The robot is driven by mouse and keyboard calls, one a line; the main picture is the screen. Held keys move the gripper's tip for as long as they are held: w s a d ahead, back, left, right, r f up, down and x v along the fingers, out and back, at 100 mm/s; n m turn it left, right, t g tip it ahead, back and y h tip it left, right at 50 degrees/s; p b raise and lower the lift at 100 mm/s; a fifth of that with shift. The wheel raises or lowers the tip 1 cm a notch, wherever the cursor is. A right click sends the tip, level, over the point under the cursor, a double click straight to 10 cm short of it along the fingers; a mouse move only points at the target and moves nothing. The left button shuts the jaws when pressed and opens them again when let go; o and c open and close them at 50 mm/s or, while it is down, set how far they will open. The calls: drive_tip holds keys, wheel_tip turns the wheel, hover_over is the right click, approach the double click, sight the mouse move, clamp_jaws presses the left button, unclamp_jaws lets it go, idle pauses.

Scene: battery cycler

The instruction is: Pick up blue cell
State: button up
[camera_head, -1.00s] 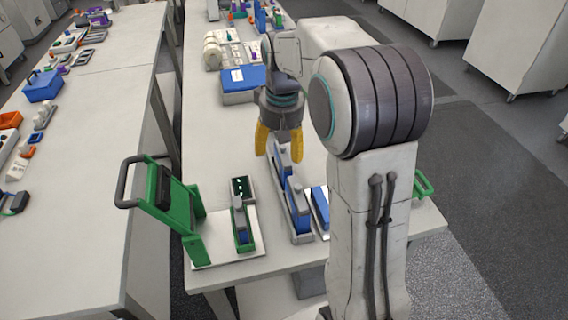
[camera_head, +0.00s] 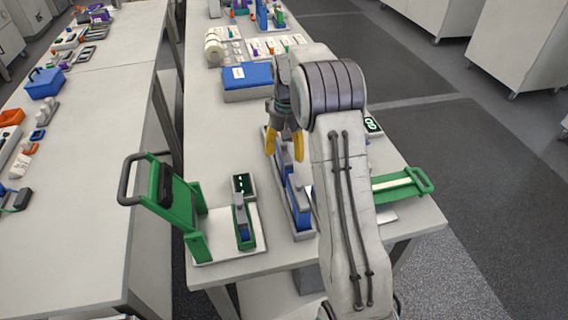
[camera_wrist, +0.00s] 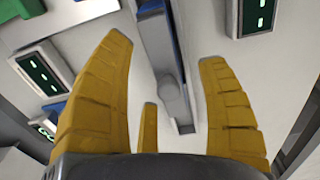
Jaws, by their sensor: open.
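A grey rack (camera_head: 304,235) stands on the bench and holds blue blocks in a row. The nearer blue cell (camera_head: 295,196) shows clearly in it; another blue piece (camera_head: 283,168) is partly covered by my fingers. My gripper (camera_head: 284,150) has yellow fingers, spread apart and pointing down over the far part of the rack. In the wrist view my gripper (camera_wrist: 167,55) is open with nothing held between its fingers. The grey rack (camera_wrist: 157,40) with a blue strip (camera_wrist: 178,35) runs between and ahead of the fingers. I cannot tell the height gap.
A green fixture (camera_head: 178,205) with a black handle stands left of the rack, beside a small green holder (camera_head: 252,228) and a display (camera_head: 244,184). Another green fixture (camera_head: 400,186) is at right, partly behind my arm. A blue box (camera_head: 247,80) lies farther back.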

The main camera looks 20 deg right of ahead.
drive_tip(key=shift+w+f+p, duration=0.15)
drive_tip(key=shift+f+p, duration=0.25)
drive_tip(key=shift+f, duration=1.95)
clamp_jaws()
